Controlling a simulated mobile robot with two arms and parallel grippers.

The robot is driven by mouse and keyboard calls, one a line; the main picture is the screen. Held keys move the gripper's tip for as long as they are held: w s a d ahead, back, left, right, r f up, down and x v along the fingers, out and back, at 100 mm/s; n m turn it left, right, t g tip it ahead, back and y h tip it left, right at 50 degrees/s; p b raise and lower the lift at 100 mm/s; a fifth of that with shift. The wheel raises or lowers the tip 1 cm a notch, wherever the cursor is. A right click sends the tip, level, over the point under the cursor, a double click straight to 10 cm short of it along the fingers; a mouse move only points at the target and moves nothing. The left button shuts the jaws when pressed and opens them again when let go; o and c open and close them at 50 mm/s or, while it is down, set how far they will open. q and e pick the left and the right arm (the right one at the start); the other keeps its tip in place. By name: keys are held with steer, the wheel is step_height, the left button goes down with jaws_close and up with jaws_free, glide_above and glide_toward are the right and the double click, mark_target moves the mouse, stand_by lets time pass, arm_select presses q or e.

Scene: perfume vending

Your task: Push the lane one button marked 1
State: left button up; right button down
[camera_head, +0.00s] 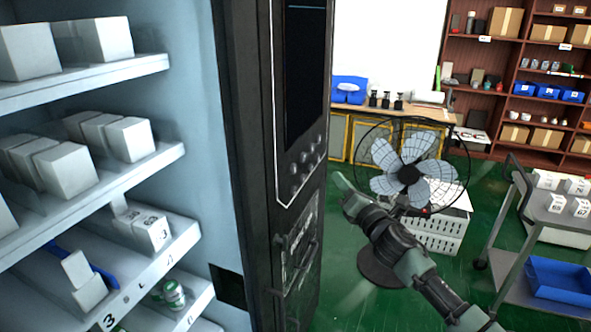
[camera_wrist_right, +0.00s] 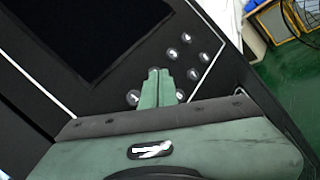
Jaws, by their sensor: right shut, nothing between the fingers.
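The black vending machine front (camera_head: 300,120) carries a small panel of round grey buttons (camera_head: 305,165) below its dark screen. In the right wrist view, several buttons (camera_wrist_right: 192,74) lie around the fingertips, with faint digits too small to read surely; I cannot tell which is marked 1. One button stands apart at the lower left (camera_wrist_right: 133,97). My right gripper (camera_head: 343,183) is shut and empty, its green fingertips (camera_wrist_right: 160,72) over the button panel and covering part of it. Whether they touch it cannot be told. My left gripper is not in view.
Open shelves (camera_head: 95,75) with white boxes fill the left. A black fan (camera_head: 408,172) stands behind my right arm, with a white crate (camera_head: 440,228) beside it. A grey cart (camera_head: 515,225) stands at the right. Green floor shows between them.

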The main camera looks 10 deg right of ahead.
mark_target(293, 169)
steer(key=w+a+b, duration=0.2)
steer(key=w+a, duration=0.3)
steer(key=a, duration=0.2)
steer(key=shift+a, duration=0.2)
stand_by(1.2)
steer(key=shift+a, duration=0.15)
stand_by(0.8)
steer(key=shift+w+a, duration=0.25)
steer(key=shift+w+a+b, duration=0.2)
steer(key=shift+a+b, duration=0.1)
stand_by(0.7)
stand_by(0.4)
steer(key=shift+s+d+p, duration=0.35)
steer(key=shift+s+d, duration=0.1)
steer(key=shift+d, duration=0.2)
